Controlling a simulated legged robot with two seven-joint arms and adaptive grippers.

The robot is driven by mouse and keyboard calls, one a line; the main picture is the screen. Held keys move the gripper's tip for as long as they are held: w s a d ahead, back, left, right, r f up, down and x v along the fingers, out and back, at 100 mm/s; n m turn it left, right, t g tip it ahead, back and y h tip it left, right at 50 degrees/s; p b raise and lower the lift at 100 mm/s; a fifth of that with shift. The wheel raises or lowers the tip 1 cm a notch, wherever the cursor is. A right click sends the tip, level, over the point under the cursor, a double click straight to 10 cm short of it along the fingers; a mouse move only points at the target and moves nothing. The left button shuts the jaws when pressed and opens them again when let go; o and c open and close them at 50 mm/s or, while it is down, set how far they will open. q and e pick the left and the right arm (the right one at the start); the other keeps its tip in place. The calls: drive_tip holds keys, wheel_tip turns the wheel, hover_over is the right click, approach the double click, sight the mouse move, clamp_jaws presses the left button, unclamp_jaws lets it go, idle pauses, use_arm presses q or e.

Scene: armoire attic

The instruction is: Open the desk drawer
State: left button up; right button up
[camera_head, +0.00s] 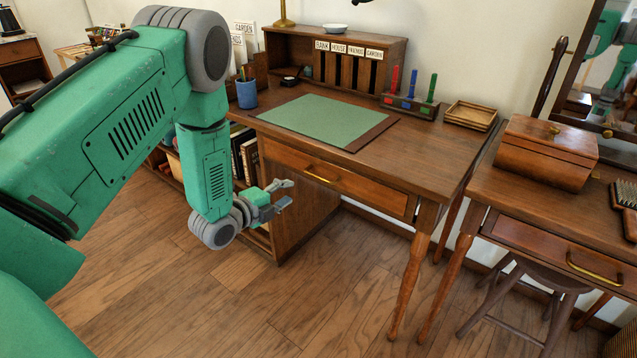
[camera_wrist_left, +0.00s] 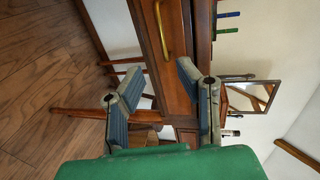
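The desk drawer (camera_head: 350,189) is a wide wooden front under the desk top, with a brass bar handle (camera_head: 318,176) on its left part. The drawer front looks flush with the desk. My left gripper (camera_head: 285,193) is just in front of the desk, left of and slightly below the handle. In the left wrist view its two fingers (camera_wrist_left: 160,100) are spread apart with nothing between them. The handle shows there too (camera_wrist_left: 160,30), beyond the fingertips and apart from them. My right gripper is in neither view.
The wooden desk (camera_head: 425,160) carries a green blotter (camera_head: 325,120), a blue pencil cup (camera_head: 247,94) and a letter organizer (camera_head: 345,65). A second table at right holds a wooden box (camera_head: 545,152) and has its own handled drawer (camera_head: 560,250). A stool (camera_head: 525,295) stands beneath it. The floor in front is clear.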

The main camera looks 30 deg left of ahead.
sight(318, 178)
use_arm(q)
drive_tip(key=b+x, duration=0.3)
drive_tip(key=x, duration=1)
drive_tip(key=shift+w+d+b, duration=0.15)
drive_tip(key=shift+w+b, duration=0.15)
drive_tip(key=shift+b, duration=0.1)
clamp_jaws()
